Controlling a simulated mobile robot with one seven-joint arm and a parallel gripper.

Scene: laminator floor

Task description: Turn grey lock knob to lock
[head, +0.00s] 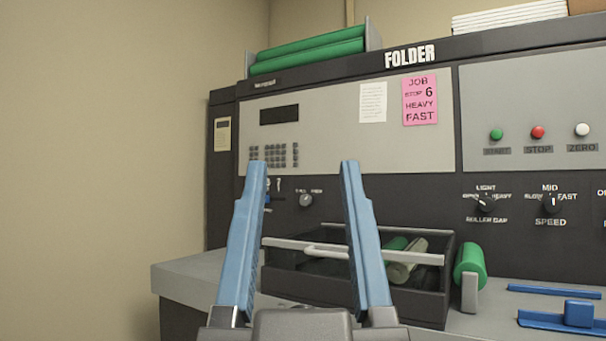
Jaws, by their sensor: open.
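A small grey knob (306,200) sits on the dark front panel of the folder machine, below the keypad. Small labels stand to its upper left and upper right, too small to read surely. I take it to be the lock knob; its exact pointer direction is unclear. My gripper (306,170) has two long blue fingers, spread wide apart and empty. The fingers are in front of the panel; I see no contact with the knob.
Below the knob is a dark tray (420,308) with a pale bar handle and rollers inside. A green roller (470,266) stands beside it. The roller gap knob (486,203), speed knob (551,203) and coloured buttons are to the right. A pink note (420,99) hangs above.

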